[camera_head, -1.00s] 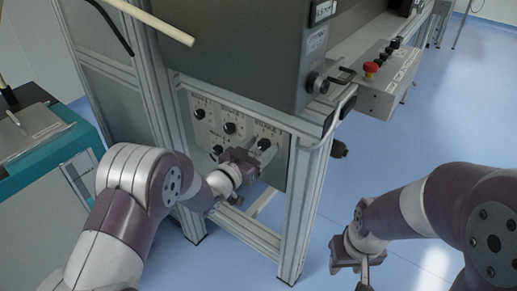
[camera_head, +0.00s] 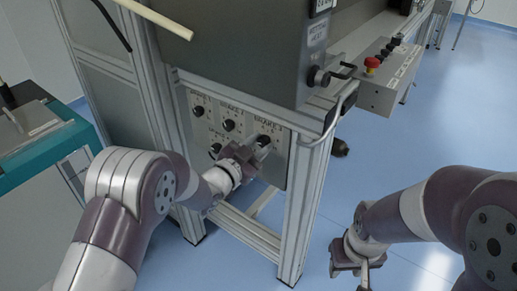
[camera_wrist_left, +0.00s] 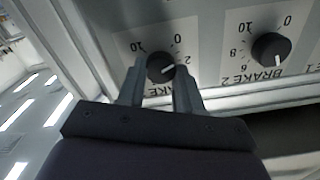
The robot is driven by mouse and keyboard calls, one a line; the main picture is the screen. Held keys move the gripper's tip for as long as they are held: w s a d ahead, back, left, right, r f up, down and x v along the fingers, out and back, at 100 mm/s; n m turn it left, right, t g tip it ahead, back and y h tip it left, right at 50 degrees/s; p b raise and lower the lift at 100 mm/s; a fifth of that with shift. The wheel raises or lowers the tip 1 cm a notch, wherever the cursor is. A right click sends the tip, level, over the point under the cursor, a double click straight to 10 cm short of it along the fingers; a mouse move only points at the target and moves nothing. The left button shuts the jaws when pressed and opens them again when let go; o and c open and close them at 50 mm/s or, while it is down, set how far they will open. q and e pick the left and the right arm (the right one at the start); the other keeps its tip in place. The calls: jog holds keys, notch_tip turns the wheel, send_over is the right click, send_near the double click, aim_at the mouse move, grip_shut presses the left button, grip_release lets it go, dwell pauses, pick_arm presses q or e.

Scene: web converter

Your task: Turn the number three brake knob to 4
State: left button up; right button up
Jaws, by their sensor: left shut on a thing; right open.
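The number three brake knob (camera_head: 264,141) is a black round dial on the light panel (camera_head: 272,172), at the right end of its upper row. My left gripper (camera_head: 256,148) is at this knob. In the left wrist view, the knob (camera_wrist_left: 160,67) sits between the fingertips of my left gripper (camera_wrist_left: 160,82), which is shut on it. The knob's white mark points right and slightly down, near the 2. The fingers and gripper body hide the lower part of its scale. My right gripper (camera_head: 360,265) is open and empty, low at the right, away from the panel.
The brake 2 knob (camera_wrist_left: 270,47) is beside it in the wrist view. Other black knobs (camera_head: 228,125) share the panel. A metal frame post (camera_head: 305,205) stands right of the panel. A control box with a red button (camera_head: 372,63) is above right.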

pick_arm(q)
jog(key=m, duration=0.1)
jog(key=m+b, duration=0.2)
jog(key=shift+f+m, duration=0.25)
jog(key=shift+m, duration=0.15)
jog(key=m+b, duration=0.2)
jog(key=shift+d+f+m+b, duration=0.1)
jog(key=shift+m+b, duration=0.2)
jog(key=shift+b, duration=0.05)
jog(key=m+b, duration=0.8)
jog(key=shift+s+f, duration=0.1)
jog(key=shift+f, duration=0.1)
jog(key=shift+r+m+b, duration=0.15)
jog(key=shift+m+b, duration=1.25)
jog(key=shift+b, duration=0.25)
jog(key=o, duration=1)
jog(key=shift+r, duration=0.1)
jog(key=shift+o, duration=0.2)
